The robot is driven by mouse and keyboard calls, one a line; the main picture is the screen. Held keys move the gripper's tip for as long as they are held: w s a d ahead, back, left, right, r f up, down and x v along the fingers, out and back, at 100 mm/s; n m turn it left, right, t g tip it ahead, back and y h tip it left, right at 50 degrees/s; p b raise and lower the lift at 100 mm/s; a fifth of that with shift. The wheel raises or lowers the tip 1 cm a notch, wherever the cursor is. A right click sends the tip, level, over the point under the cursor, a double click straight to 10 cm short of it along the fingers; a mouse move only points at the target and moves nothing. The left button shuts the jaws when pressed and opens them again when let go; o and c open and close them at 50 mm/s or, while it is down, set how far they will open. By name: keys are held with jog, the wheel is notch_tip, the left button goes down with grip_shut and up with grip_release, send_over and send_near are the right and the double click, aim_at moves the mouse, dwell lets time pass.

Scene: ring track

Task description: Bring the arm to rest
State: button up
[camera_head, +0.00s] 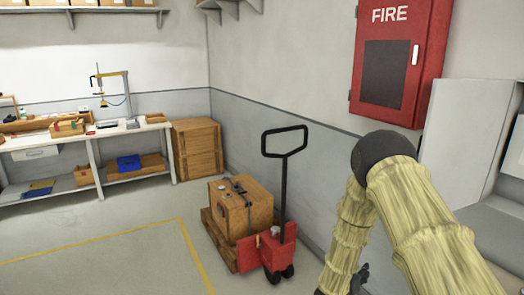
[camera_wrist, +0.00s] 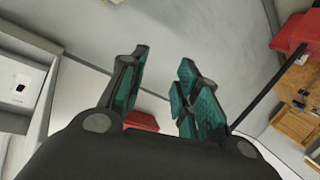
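My arm shows at the right of the head view, bent at a dark round elbow, with a pale wood-like pattern on its links. The hand end hangs low there, and only a dark bit of it shows behind the arm. In the wrist view my gripper (camera_wrist: 162,78) has its two teal-padded fingers spread apart. Nothing is held between them. A red object (camera_wrist: 142,120) shows beyond the gap, partly hidden by the gripper; I cannot tell what it is.
A red pallet jack (camera_head: 268,250) with a tall dark handle (camera_head: 285,142) and a wooden crate (camera_head: 243,207) stand left of my arm. A red fire cabinet (camera_head: 402,60) hangs on the wall. A workbench (camera_head: 90,133) stands far left. Open floor (camera_head: 110,265) lies front left.

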jog(key=s+a+f+n+g+y+b, duration=0.1)
jog(key=s+a+f+n+g+y, duration=0.15)
jog(key=s+f, duration=0.75)
jog(key=s+a+f+n+g+y, duration=0.15)
jog(key=s+a+f+y, duration=0.25)
jog(key=s+f, duration=0.65)
jog(key=s+a+g+y, duration=0.2)
jog(key=s+g, duration=0.1)
jog(key=s, duration=1.2)
jog(key=s+a+g+y+b, duration=0.1)
jog(key=s+a+g+y, duration=0.1)
jog(key=s, duration=1.3)
jog(key=shift+a+f+n+g, duration=0.35)
jog(key=shift+a+g, duration=0.1)
jog(key=shift+g, duration=0.45)
